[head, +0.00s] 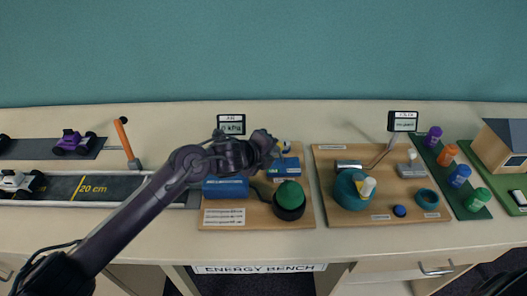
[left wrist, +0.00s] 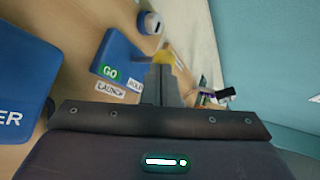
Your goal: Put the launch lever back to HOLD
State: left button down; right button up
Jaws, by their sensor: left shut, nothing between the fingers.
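The blue launch box (head: 285,166) stands on the middle wooden board, just right of my left gripper (head: 268,147) in the head view. In the left wrist view the blue box (left wrist: 122,48) carries a green GO label (left wrist: 110,72), a HOLD label (left wrist: 135,85) and a LAUNCH label (left wrist: 110,89). A yellow part (left wrist: 165,56), probably the lever's knob, shows just beyond the fingertips. The rest of the lever is hidden, so I cannot tell its position or whether it is touched. My left gripper (left wrist: 163,70) is shut and empty. My right gripper is not seen.
A small display (head: 231,125) stands behind. An orange-handled lever (head: 122,133) stands by the track at left. Another board (head: 350,215) with a teal pot (head: 347,192) lies right.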

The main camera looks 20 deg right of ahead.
pick_arm(q)
jog(key=shift+s+d+r+m+y+p, duration=0.25)
jog(key=shift+d+r+m+y, duration=0.2)
jog(key=shift+d+y, duration=0.55)
jog(key=shift+d, duration=0.1)
jog(key=shift+s+d+m+y, duration=0.15)
jog(key=shift+d+m+y, duration=0.15)
jog(key=shift+y, duration=0.1)
jog(key=shift+s+d+f, duration=0.15)
jog(key=shift+d, duration=0.3)
jog(key=shift+a+r, duration=0.1)
jog(key=shift+r, duration=0.1)
jog(key=shift+r+p, duration=0.5)
jog(key=shift+r, duration=0.2)
